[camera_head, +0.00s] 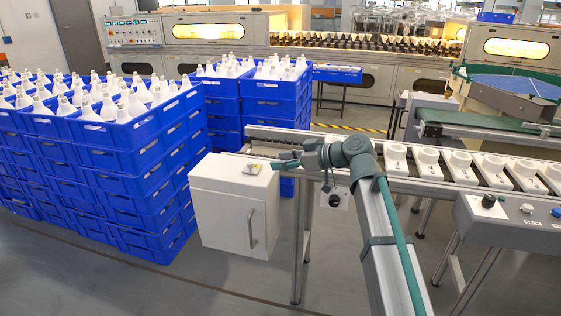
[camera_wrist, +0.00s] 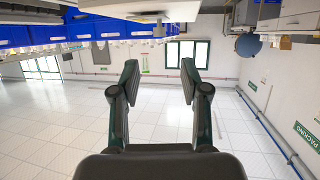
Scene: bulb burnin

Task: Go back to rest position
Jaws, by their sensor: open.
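My gripper (camera_head: 283,160) shows at the middle of the head view, on the end of my arm, pointing left beside the white cabinet and over the near end of the conveyor. In the wrist view its two dark fingers (camera_wrist: 160,78) stand apart with nothing between them.
A white cabinet (camera_head: 233,212) with small items on top stands just left of the gripper. Stacked blue crates (camera_head: 125,150) of white bulbs fill the left. A conveyor (camera_head: 375,182) carries white sockets (camera_head: 428,160) to the right, behind a control box (camera_head: 515,220). Floor is open at front.

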